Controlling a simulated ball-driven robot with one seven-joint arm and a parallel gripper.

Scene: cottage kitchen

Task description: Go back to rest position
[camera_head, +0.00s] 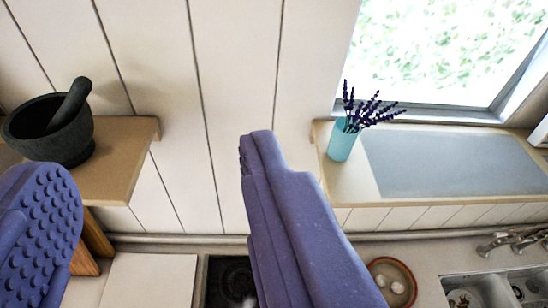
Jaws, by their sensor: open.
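My gripper (152,165) is open, with its two purple fingers spread wide. One studded finger is at the left edge and the other rises through the middle. No object shows between the fingertips; behind the gap are the plank wall and part of a wooden shelf. The fingers hide parts of the counter below.
A dark mortar with pestle (50,130) stands on the wooden shelf (120,165) at left. A blue vase of lavender (342,140) stands on the window sill (350,185). Below are a white board (148,280), a round dish (392,268) and a sink (490,290) with taps.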

